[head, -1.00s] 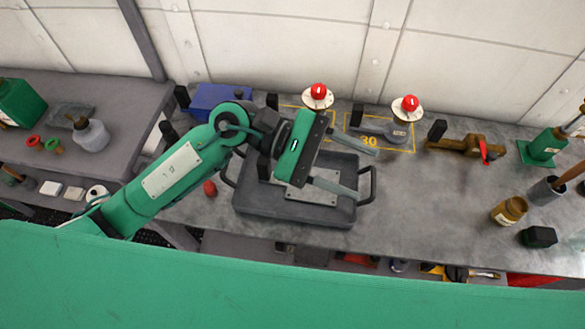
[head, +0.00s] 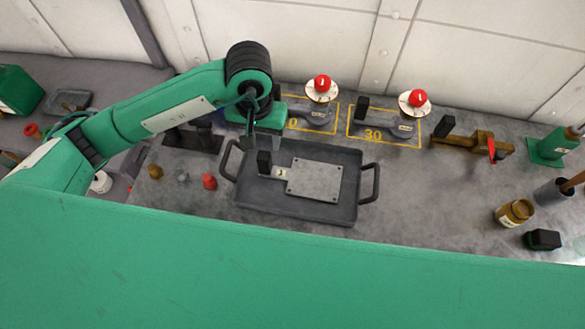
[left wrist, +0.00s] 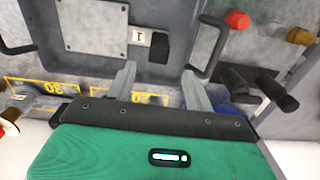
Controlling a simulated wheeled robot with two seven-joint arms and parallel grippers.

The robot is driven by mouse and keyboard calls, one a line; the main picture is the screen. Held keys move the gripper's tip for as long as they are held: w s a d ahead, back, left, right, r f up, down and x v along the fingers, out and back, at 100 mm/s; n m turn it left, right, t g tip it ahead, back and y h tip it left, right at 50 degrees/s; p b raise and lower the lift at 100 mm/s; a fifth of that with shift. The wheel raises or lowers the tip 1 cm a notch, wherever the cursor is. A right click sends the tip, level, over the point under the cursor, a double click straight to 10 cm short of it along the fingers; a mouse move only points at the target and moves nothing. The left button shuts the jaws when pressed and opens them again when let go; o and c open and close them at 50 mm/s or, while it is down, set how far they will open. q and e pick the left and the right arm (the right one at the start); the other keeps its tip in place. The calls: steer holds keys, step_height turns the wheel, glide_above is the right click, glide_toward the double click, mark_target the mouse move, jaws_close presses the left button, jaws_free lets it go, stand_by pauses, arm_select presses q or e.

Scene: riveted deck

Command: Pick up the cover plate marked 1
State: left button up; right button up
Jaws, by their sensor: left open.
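The cover plate (head: 315,179) is a flat grey plate with corner screws, lying in a dark grey tray (head: 350,214). A black upright handle (head: 264,162) and a small white tag (head: 281,172) are at its left end. In the left wrist view the plate (left wrist: 92,24) shows at the top, its tag (left wrist: 139,37) reads 1, and the handle (left wrist: 159,47) stands beside it. My left gripper (head: 256,132) is over the tray's back left edge, pointing down, its fingertips mostly hidden there. In the left wrist view the gripper (left wrist: 160,74) is open and empty, just short of the handle. My right gripper is not in view.
Two valves with red knobs (head: 322,83) (head: 418,98) stand behind the tray in yellow frames. A brass valve (head: 474,143) is further right. A red cap (head: 209,181) is left of the tray.

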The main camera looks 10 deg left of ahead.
mark_target(263, 155)
arm_select(q)
step_height(263, 155, down, 5)
steer(key=shift+f+p, duration=0.15)
steer(key=shift+p, duration=0.35)
steer(key=shift+s+f+p, duration=0.2)
steer(key=shift+f+p, duration=0.5)
steer(key=shift+f, duration=0.05)
step_height(263, 155, down, 3)
steer(key=shift+s+d+r+p, duration=0.1)
steer(key=shift+p, duration=0.55)
steer(key=shift+f, duration=0.5)
jaws_close()
